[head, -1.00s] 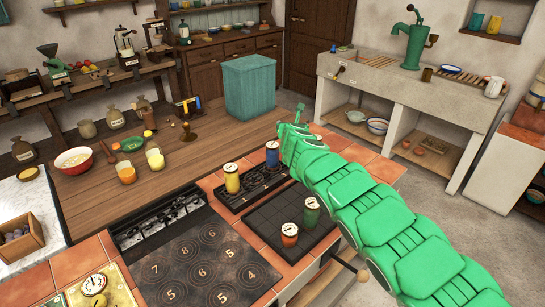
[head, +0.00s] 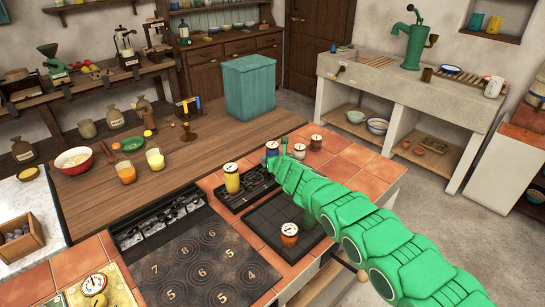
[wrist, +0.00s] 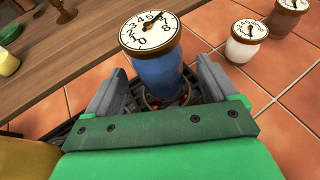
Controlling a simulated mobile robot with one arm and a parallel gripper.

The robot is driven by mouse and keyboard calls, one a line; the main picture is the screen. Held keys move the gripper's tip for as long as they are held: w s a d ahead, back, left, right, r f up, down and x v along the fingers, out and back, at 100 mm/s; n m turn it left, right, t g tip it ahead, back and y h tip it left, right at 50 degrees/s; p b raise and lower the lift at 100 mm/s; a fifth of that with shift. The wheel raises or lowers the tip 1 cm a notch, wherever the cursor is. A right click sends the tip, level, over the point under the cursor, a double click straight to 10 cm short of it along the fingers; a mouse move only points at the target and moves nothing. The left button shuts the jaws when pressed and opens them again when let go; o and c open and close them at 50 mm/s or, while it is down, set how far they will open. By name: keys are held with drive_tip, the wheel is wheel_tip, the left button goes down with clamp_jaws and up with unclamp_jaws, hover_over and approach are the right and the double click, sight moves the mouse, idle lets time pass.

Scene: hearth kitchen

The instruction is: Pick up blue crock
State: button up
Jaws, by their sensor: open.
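The blue crock (wrist: 157,78) has a brown rim and a white numbered dial on its lid. In the wrist view it stands upright on a dark grate, between the two grey fingers of my gripper (wrist: 160,84). The fingers are spread, one on each side of it, and I see no clear grip. Its base is partly hidden by the gripper body. In the head view my gripper (head: 278,150) is at the far end of the green arm, over the grate, and the blue crock is largely hidden there.
A yellow crock (head: 232,179) stands left on the same grate. An orange-red crock (head: 289,235) stands on the dark tiled plate. A white crock (wrist: 246,43) and a brown-rimmed one (wrist: 286,17) stand on the terracotta tiles to the right. The wooden counter (head: 200,150) lies behind.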

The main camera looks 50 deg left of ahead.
drive_tip(key=shift+x, duration=1.5)
drive_tip(key=shift+f, duration=0.1)
drive_tip(key=c, duration=1.3)
drive_tip(key=shift+c, duration=0.2)
